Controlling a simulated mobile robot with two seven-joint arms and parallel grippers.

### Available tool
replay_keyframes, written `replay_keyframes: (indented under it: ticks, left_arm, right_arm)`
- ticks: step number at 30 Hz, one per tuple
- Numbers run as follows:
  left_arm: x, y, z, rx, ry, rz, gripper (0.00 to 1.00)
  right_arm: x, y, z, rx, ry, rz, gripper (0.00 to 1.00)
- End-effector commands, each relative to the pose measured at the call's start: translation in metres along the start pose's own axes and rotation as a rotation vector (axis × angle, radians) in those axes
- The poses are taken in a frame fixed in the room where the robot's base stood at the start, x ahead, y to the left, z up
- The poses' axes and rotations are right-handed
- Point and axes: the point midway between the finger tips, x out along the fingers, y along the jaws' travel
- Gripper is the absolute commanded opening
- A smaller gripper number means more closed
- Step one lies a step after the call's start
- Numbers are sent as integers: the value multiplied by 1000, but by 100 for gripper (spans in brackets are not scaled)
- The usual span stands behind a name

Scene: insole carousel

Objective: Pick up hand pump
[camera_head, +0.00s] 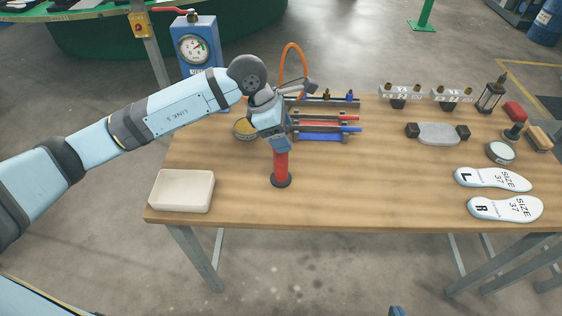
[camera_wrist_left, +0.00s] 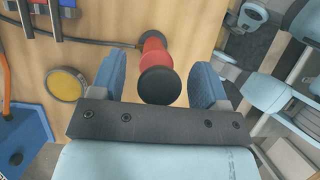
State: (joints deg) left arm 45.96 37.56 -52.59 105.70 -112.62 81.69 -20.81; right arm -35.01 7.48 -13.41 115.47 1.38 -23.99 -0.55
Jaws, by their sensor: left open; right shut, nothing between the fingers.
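The hand pump (camera_head: 281,166) stands upright on the wooden table, with a red body and a dark round base. My left gripper (camera_head: 280,146) is right above it, pointing down, and hides its top. In the left wrist view, the blue fingers of this gripper (camera_wrist_left: 157,78) are open, one on each side of the pump's dark round top (camera_wrist_left: 159,84). A clear gap shows on both sides. Only a small tip of my right gripper (camera_head: 397,311) shows at the bottom edge, away from the table.
A white tray (camera_head: 153,190) lies left of the pump. A blue gauge box (camera_head: 196,48) and a round yellow-rimmed tin (camera_head: 243,130) are behind. A dark hose (camera_wrist_left: 92,42) runs from the pump. Insoles (camera_head: 505,208) lie far right; the table between is clear.

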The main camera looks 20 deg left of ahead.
Motion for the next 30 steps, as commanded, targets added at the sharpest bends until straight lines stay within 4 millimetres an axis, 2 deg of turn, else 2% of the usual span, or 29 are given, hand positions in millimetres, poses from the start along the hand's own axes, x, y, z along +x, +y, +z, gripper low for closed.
replay_keyframes:
  ticks: [3, 9, 18, 30]
  left_arm:
    - [12, 0, 0, -1, 0, 0, 69]
    - [13, 0, 0, 0, 0, 1, 69]
    - [13, 0, 0, 0, 0, 1, 0]
    - [8, 1, 2, 1, -1, 3, 0]
  right_arm:
    - [-1, 1, -2, -3, 2, 1, 0]
    - [0, 1, -1, -3, 2, 1, 0]
    - [0, 1, 0, -3, 2, 1, 0]
    - [0, 0, 0, -3, 2, 0, 0]
